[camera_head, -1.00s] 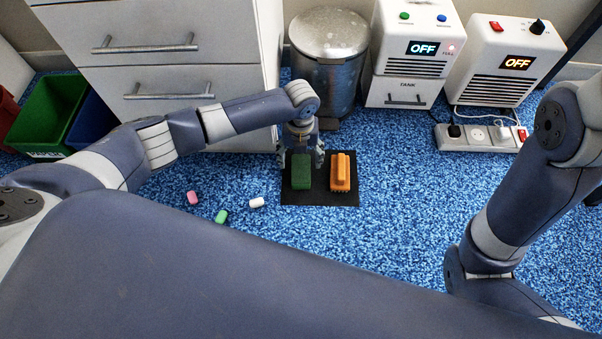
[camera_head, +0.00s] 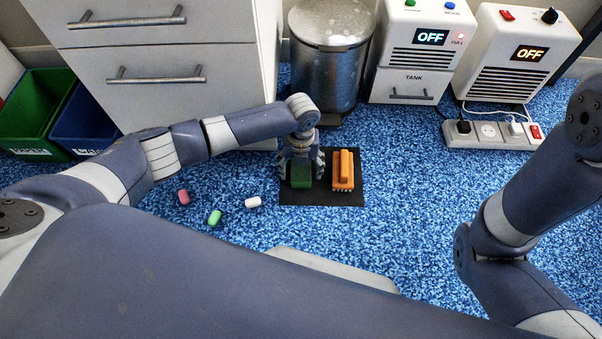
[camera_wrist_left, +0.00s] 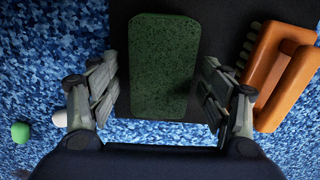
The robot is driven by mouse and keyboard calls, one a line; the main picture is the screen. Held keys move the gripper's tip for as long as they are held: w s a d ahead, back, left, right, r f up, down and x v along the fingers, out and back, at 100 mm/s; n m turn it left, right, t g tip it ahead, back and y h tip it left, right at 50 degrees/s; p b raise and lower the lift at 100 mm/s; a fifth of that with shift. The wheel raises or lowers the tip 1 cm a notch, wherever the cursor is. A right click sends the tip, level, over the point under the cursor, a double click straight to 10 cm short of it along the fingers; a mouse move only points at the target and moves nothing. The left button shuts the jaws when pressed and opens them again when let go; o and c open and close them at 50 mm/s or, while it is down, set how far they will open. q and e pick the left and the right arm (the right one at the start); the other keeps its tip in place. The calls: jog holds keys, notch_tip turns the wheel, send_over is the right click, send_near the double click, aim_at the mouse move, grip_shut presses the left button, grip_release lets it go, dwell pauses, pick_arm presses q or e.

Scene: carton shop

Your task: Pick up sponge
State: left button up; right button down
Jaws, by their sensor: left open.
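The green sponge (camera_head: 301,177) lies on a black mat (camera_head: 333,196) on the blue carpet. It also shows as a dark green block in the left wrist view (camera_wrist_left: 163,66). My left gripper (camera_head: 301,170) is right above the sponge, pointing down. In the left wrist view its open fingers (camera_wrist_left: 160,98) stand on either side of the sponge's near end, with a gap on both sides. The gripper hides part of the sponge in the head view. My right arm is at the right, but its gripper is out of view.
An orange brush (camera_head: 343,171) lies on the mat just right of the sponge, close to the left gripper. Small pink (camera_head: 184,197), green (camera_head: 215,217) and white (camera_head: 253,202) pieces lie on the carpet. A metal bin (camera_head: 330,65), drawers (camera_head: 190,90) and a power strip (camera_head: 490,134) stand behind.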

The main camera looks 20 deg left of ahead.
pick_arm(q)
jog(key=shift+f, duration=0.25)
jog(key=c, duration=0.8)
